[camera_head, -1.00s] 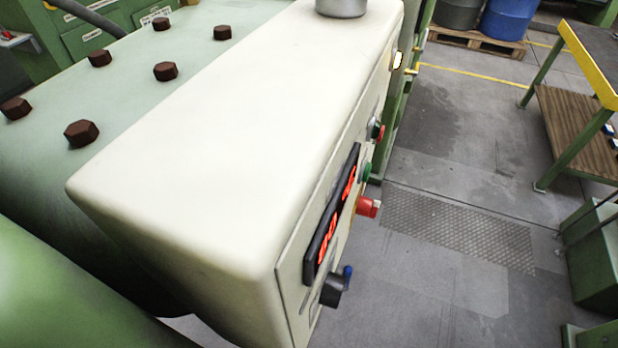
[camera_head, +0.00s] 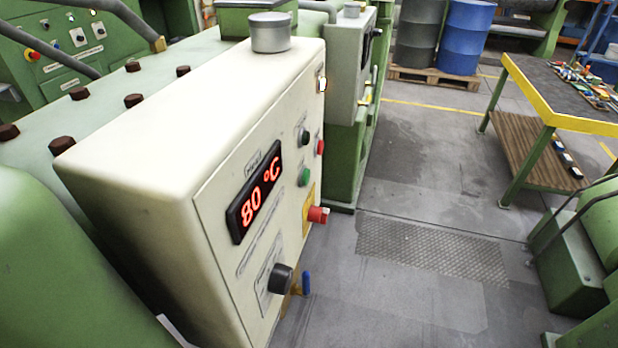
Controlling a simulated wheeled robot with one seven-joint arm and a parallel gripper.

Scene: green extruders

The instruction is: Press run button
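A cream control box (camera_head: 175,115) stands on the green machine, its panel facing right. The panel has a display (camera_head: 254,192) reading "80 °C" in red. Lower down are a red emergency-stop-like knob (camera_head: 318,214) on a yellow plate and a black rotary knob (camera_head: 281,279). Labels by the buttons are too small to read, so I cannot tell which is the run button. My gripper is not in view.
A green machine body (camera_head: 345,150) stands behind the box. A green workbench with a yellow edge (camera_head: 520,90) is at right, with tools on top. Blue (camera_head: 466,38) and dark drums stand on a pallet. The grey floor (camera_head: 400,190) between is clear.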

